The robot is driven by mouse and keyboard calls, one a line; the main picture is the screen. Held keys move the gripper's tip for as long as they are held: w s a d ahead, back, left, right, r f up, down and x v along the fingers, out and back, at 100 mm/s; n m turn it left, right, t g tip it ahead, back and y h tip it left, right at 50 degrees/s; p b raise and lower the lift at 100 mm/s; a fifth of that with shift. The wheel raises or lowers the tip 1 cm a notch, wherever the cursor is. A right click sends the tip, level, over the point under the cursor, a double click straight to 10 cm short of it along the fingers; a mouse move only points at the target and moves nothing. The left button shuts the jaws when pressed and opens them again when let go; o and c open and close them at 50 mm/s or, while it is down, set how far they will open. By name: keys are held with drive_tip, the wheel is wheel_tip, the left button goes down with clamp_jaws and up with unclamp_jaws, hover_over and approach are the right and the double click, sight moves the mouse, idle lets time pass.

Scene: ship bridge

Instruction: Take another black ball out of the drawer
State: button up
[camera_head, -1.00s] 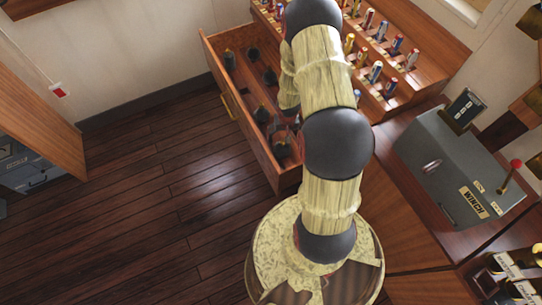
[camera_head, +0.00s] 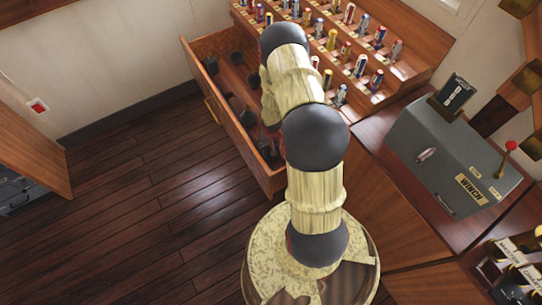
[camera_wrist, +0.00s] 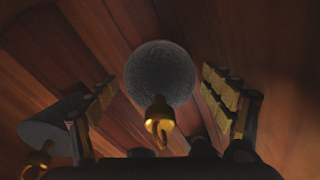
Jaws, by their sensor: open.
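The open wooden drawer (camera_head: 232,137) juts out from the cabinet in the head view, with several black items inside. One is a black ball (camera_head: 212,65) near its far end. In the wrist view a round black ball (camera_wrist: 160,72) with a brass ring fitting (camera_wrist: 158,118) lies on the wooden boards. My gripper (camera_wrist: 167,97) is open, its two padded fingers on either side of the ball, with gaps visible. Another dark object with a brass ring (camera_wrist: 55,122) lies at the left, outside the left finger. In the head view my arm hides part of the drawer and my gripper.
A stepped wooden rack (camera_head: 362,50) with several coloured cylinders stands behind the drawer. A grey winch box (camera_head: 450,150) sits on the counter at the right. The drawer's walls are close around my gripper. The dark plank floor (camera_head: 130,210) at left is clear.

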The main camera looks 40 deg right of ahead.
drive_tip(key=shift+r, duration=0.1)
drive_tip(key=c, duration=1.3)
